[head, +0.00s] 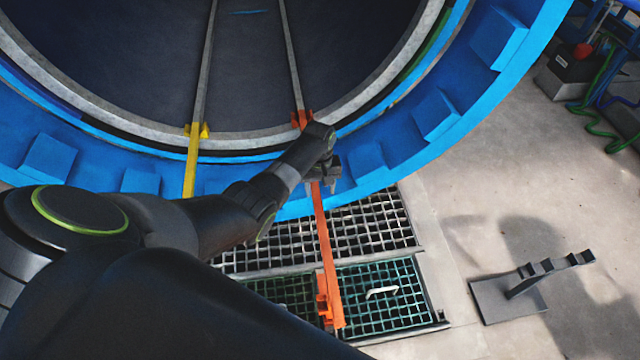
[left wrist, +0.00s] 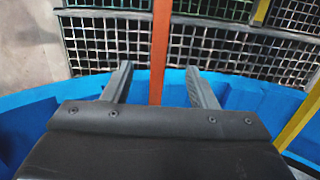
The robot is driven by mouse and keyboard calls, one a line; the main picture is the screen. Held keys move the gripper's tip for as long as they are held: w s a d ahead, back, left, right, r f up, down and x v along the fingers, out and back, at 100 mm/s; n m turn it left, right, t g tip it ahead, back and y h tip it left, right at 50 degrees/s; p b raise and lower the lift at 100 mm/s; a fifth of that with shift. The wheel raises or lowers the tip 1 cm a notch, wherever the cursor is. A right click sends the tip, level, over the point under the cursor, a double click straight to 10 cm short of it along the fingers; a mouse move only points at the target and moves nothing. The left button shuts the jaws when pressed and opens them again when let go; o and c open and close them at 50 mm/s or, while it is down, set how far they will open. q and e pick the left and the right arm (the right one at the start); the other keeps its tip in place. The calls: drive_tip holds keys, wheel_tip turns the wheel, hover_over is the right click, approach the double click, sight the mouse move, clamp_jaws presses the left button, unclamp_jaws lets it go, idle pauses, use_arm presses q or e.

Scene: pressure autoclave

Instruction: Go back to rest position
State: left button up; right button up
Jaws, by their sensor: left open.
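My left arm reaches in from the left in the head view, and my left gripper (head: 324,172) is near the autoclave's lower rim, over the orange rail. In the left wrist view the left gripper (left wrist: 160,80) has its two fingers apart, with nothing held. The orange rail (head: 326,255) passes between the fingers in that picture (left wrist: 160,50); I cannot tell whether they touch it. My right gripper is not in view.
The blue autoclave ring (head: 440,115) with its dark opening fills the top. A yellow rail (head: 190,165) lies left of the orange one. Floor grating (head: 375,225) lies below. A grey stand (head: 510,300) is at the lower right. Green hoses (head: 600,115) are at the upper right.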

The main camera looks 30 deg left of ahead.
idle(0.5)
use_arm(q)
drive_tip(key=s+a+f+m+p, duration=0.1)
drive_tip(key=s+f, duration=0.6)
drive_tip(key=s, duration=0.3)
drive_tip(key=s+a+f+m+p, duration=0.1)
drive_tip(key=s+f+m+p, duration=0.1)
drive_tip(key=s+f, duration=0.5)
drive_tip(key=s+a+f+m+t+y+p, duration=0.1)
drive_tip(key=s+f, duration=0.6)
drive_tip(key=s, duration=0.8)
drive_tip(key=shift+a, duration=0.3)
drive_tip(key=s+m, duration=0.1)
drive_tip(key=s, duration=0.4)
drive_tip(key=s+f+m+p, duration=0.1)
drive_tip(key=s, duration=0.5)
drive_tip(key=s+d+m, duration=0.1)
drive_tip(key=s, duration=0.5)
drive_tip(key=shift+s+f+t+p, duration=0.1)
drive_tip(key=shift+f+t+p, duration=0.1)
drive_tip(key=shift+t+p, duration=0.2)
